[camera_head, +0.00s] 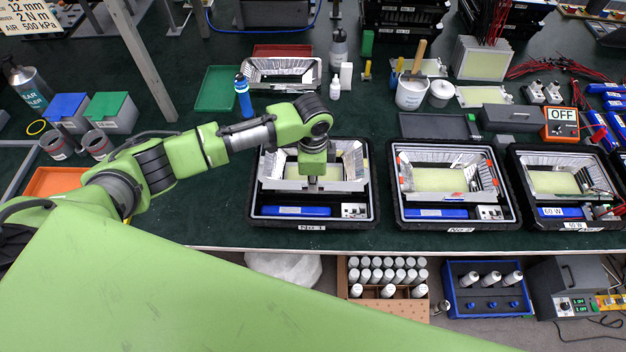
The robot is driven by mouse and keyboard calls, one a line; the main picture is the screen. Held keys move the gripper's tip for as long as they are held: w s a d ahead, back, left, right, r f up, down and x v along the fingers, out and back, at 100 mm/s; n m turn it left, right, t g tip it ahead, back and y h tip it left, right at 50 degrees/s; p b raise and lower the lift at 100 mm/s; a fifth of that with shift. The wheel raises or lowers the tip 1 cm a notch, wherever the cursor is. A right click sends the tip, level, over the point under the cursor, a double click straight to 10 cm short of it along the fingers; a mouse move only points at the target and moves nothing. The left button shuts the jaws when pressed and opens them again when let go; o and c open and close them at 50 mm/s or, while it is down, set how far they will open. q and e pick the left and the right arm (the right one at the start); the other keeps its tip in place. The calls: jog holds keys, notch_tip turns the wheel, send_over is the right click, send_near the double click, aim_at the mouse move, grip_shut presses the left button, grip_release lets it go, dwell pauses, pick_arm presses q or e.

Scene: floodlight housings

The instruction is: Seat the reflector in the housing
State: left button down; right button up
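A silvery reflector (354,166) with sloping faceted walls and a pale yellow floor is at the black housing marked No 1 (374,205). I cannot tell whether it rests fully down in the housing or sits slightly above it. My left gripper (314,184) points down at the reflector's front wall, near its middle. Its fingers are small and partly hidden by the wrist, so I cannot tell whether they grip the wall. A blue driver block (291,211) and a white terminal block (354,210) lie in the front of the housing. My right gripper is out of view.
Two more housings (398,215) (521,205) with reflectors stand to the right. Another reflector (282,70), a green tray (215,88) and a blue bottle (243,95) are behind. A white pot (411,95) stands behind the middle housing. The table's front edge is close.

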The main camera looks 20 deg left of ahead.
pick_arm(q)
jog(key=shift+f+b, duration=1)
jog(key=shift+f, duration=1.35)
jog(key=c, duration=2.2)
grip_release()
notch_tip(320, 180, up, 12)
jog(key=shift+s+r, duration=0.1)
